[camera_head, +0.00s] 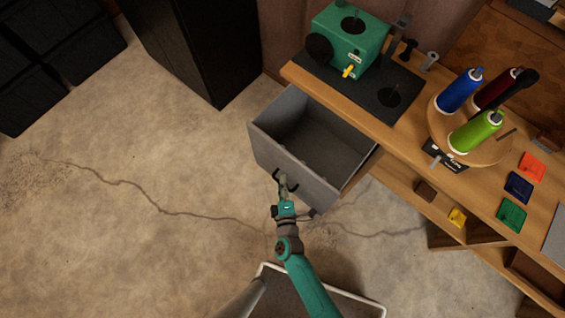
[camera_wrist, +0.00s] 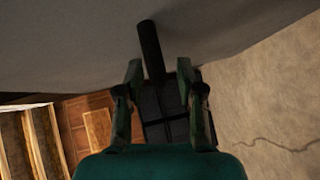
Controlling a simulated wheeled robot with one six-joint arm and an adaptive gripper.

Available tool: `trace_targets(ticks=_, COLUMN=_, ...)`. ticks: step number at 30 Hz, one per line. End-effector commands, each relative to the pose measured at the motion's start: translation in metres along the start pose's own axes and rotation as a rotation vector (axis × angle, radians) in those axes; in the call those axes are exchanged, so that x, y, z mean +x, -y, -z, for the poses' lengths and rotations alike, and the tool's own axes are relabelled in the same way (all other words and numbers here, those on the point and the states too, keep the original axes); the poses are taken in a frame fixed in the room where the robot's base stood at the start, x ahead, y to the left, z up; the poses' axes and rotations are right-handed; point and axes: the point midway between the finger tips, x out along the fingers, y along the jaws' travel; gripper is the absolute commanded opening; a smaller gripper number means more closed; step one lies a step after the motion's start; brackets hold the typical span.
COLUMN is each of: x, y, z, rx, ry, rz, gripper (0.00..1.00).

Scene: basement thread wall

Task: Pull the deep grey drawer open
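The deep grey drawer (camera_head: 270,150) is pulled well out from under the wooden bench in the head view, and its inside looks empty. Its grey front also fills the top of the wrist view (camera_wrist: 80,45). A dark bar handle (camera_wrist: 150,45) on that front points in between the fingers of my gripper (camera_wrist: 160,70). The fingers are apart, with a clear gap between the bar and the right finger; the bar lies nearer the left one. In the head view my gripper (camera_head: 285,182) is at the drawer front, partly covering the handle.
The wooden bench (camera_head: 400,130) holds a green machine (camera_head: 347,35), a round stand with several thread spools (camera_head: 475,131), and coloured cards. Open shelves lie below it. A black cabinet (camera_head: 200,50) stands behind. The concrete floor at left (camera_head: 110,220) is clear.

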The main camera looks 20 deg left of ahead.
Motion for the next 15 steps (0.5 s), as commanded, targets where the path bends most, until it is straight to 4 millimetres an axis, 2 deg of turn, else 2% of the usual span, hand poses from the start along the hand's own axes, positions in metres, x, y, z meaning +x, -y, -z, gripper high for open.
trace_targets(ticks=15, x=-0.066, y=0.001, z=0.001, rx=0.000, ry=-0.003, rz=0.002, gripper=0.37)
